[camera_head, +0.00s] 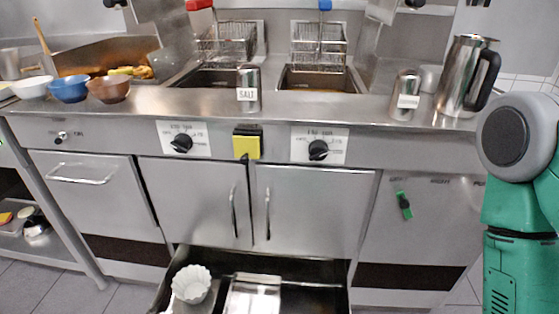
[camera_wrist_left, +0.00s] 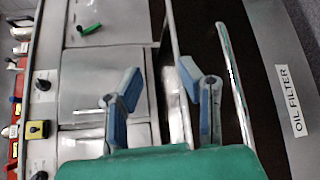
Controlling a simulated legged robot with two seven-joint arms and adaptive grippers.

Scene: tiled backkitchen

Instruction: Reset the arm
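My left gripper (camera_wrist_left: 159,82) shows in the left wrist view with its two blue-padded fingers spread apart and nothing between them. It is in front of the fryer cabinet, near a long metal handle (camera_wrist_left: 235,85) and a panel labelled "OIL FILTER" (camera_wrist_left: 291,98). It does not show in the head view. A green arm of mine (camera_head: 513,255) stands at the right edge of the head view; its gripper is out of frame.
A pulled-out drawer (camera_head: 325,298) at the bottom holds a white fluted bowl (camera_head: 191,284) and a metal box (camera_head: 254,296). On the counter stand a salt shaker (camera_head: 249,90), another shaker (camera_head: 405,96), a steel jug (camera_head: 467,76) and several bowls. Two fry baskets are behind.

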